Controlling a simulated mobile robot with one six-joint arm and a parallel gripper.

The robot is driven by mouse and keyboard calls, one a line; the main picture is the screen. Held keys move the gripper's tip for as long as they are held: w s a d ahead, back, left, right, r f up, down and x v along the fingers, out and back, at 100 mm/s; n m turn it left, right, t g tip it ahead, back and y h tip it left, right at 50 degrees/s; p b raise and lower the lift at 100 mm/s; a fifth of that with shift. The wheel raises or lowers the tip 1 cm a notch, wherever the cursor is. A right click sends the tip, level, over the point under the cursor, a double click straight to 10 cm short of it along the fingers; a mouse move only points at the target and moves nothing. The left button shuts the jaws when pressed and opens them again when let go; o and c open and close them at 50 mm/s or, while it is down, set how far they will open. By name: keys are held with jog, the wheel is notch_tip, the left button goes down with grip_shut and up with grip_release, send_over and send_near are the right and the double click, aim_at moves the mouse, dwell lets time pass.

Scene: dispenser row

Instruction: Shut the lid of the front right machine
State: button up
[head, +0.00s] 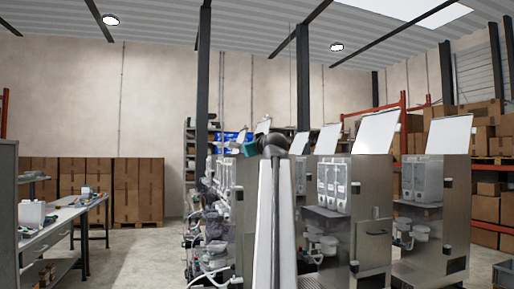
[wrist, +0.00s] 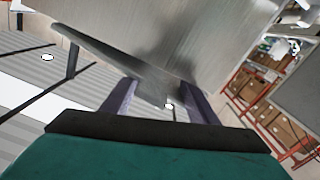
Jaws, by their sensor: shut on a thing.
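Steel machines stand in a row with their lids raised. The nearest two at right are one machine (head: 372,240) with an upright lid (head: 375,132) and a far-right machine (head: 455,215) with an upright lid (head: 448,135). I cannot tell for sure which is the front right one. My gripper (head: 262,140) is small at the end of my outstretched arm, left of both. In the wrist view my gripper's two fingers (wrist: 160,103) are shut at the edge of a grey metal panel (wrist: 165,40), which looks like a lid. The grip itself is partly hidden.
More machines (head: 222,205) stand behind and left of my arm. A workbench (head: 65,215) with bottles is at left. Stacked cartons (head: 130,190) line the back wall, and red shelving (head: 402,125) is at right. Floor between bench and machines is clear.

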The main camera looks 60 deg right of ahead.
jog(key=f+m, duration=0.2)
jog(key=s+f+m, duration=0.1)
jog(key=shift+a+m, duration=0.4)
jog(key=o, duration=0.5)
jog(key=shift+n, duration=0.9)
jog(key=b+v, duration=0.1)
jog(key=v, duration=0.3)
jog(key=shift+s+a+r+b, duration=0.1)
jog(key=shift+a+b, duration=0.2)
jog(key=shift+a, duration=0.1)
jog(key=shift+c, duration=0.2)
jog(key=shift+n, duration=0.5)
jog(key=s+a+r, duration=0.1)
jog(key=s, duration=0.1)
jog(key=s+a+r, duration=0.1)
jog(key=s+a, duration=0.1)
jog(key=s, duration=0.1)
jog(key=s+a+r, duration=0.1)
jog(key=s, duration=0.1)
jog(key=shift+s+a+r, duration=0.2)
jog(key=shift+s+r, duration=0.05)
jog(key=shift+s, duration=0.15)
jog(key=c, duration=0.6)
jog(key=shift+w+a+f+n+p, duration=0.1)
jog(key=shift+w+n+p, duration=0.15)
jog(key=shift+w, duration=0.2)
jog(key=shift+w+a+f+n+p, duration=0.15)
jog(key=shift+w+p, duration=0.1)
jog(key=shift+w, duration=0.15)
jog(key=shift+c, duration=0.2)
